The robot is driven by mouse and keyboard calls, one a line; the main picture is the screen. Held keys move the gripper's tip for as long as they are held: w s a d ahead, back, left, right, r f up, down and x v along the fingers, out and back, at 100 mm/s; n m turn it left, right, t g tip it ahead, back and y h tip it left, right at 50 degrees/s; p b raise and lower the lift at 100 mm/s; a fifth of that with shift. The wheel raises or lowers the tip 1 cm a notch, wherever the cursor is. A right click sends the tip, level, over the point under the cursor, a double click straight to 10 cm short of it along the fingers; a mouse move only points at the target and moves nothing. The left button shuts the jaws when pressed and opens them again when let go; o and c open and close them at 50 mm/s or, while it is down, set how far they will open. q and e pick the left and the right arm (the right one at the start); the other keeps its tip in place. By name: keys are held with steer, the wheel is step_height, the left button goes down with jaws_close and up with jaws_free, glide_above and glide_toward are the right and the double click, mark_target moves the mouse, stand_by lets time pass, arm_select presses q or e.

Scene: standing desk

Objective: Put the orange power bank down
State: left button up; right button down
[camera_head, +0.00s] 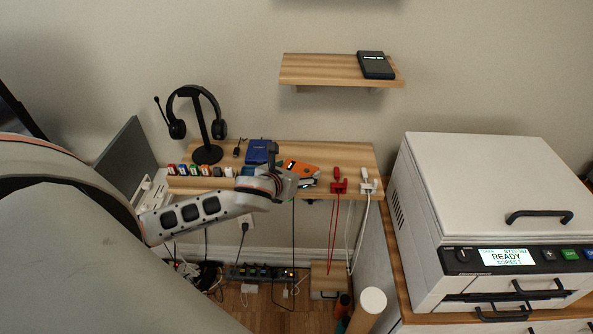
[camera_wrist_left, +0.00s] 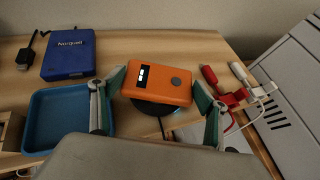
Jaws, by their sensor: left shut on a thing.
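The orange power bank (camera_wrist_left: 158,82) is between the fingers of my left gripper (camera_wrist_left: 160,86) in the left wrist view, with a dark display and a grey round button facing up. My left gripper is shut on it by its two sides. In the head view the power bank (camera_head: 303,169) shows beyond my left gripper (camera_head: 285,184), over the wooden desk shelf (camera_head: 345,153). A dark round object (camera_wrist_left: 155,107) shows partly under the power bank; whether they touch is hard to tell. My right gripper is not in view.
A blue tray (camera_wrist_left: 38,125) and a dark blue box (camera_wrist_left: 68,57) lie left of the power bank. Red (camera_head: 338,184) and white (camera_head: 367,184) cable holders stand to its right. A headphone stand (camera_head: 207,153) is at the left, a printer (camera_head: 490,200) at the right.

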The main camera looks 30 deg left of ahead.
arm_select(q)
steer(key=shift+f, duration=0.1)
steer(key=o, duration=1.1)
steer(key=shift+f, duration=0.1)
steer(key=v, duration=1.2)
steer(key=s+d+f+n+h, duration=0.1)
steer(key=s+d+f+n, duration=0.3)
steer(key=f+n, duration=0.4)
steer(key=s+d+f+n+g+h, duration=0.1)
steer(key=s+d+f+n, duration=0.4)
steer(key=f+n, duration=0.4)
steer(key=s+d+f+n+h, duration=0.2)
steer(key=s+d+f+n, duration=0.2)
steer(key=f+n, duration=0.5)
steer(key=shift+s+d+n+g, duration=0.15)
steer(key=shift+s+n, duration=0.35)
steer(key=shift+n, duration=0.55)
steer(key=shift+s+d+n+g, duration=0.15)
steer(key=shift+s+n, duration=0.35)
steer(key=shift+n, duration=0.55)
